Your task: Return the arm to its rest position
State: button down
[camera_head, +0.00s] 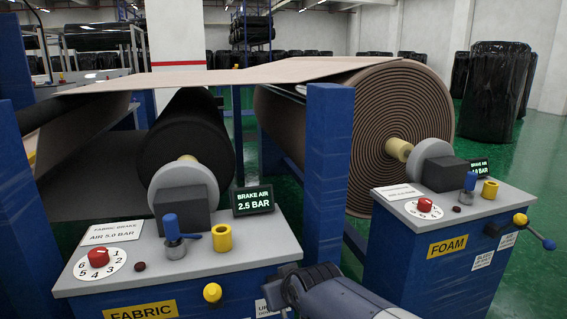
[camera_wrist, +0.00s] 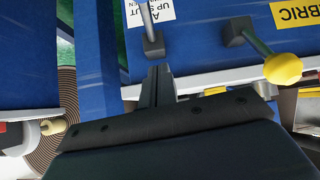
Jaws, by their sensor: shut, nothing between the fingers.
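My gripper (camera_wrist: 160,80) shows in the wrist view with its two dark fingers together and nothing between them. The fingertips are in front of the blue front of the FABRIC cabinet (camera_wrist: 205,85), close to a grey lever (camera_wrist: 152,42); I cannot tell whether they touch it. A rod with a yellow ball knob (camera_wrist: 283,68) is to their right. In the head view my arm (camera_head: 335,295) reaches in from the bottom edge, beside the right end of the FABRIC cabinet (camera_head: 170,288). My fingertips cannot be made out there.
The FOAM cabinet (camera_head: 440,275) stands to the right, with a yellow knob and blue-ended lever (camera_head: 535,231) sticking out. A blue post (camera_head: 328,165) rises between the cabinets. A large brown roll (camera_head: 385,125) and a black roll (camera_head: 190,135) hang behind. Green floor is open at far right.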

jog(key=w+r+g+p, duration=0.1)
jog(key=p, duration=0.1)
jog(key=shift+a+p, duration=0.1)
jog(key=shift+p, duration=0.3)
jog(key=shift+f, duration=0.15)
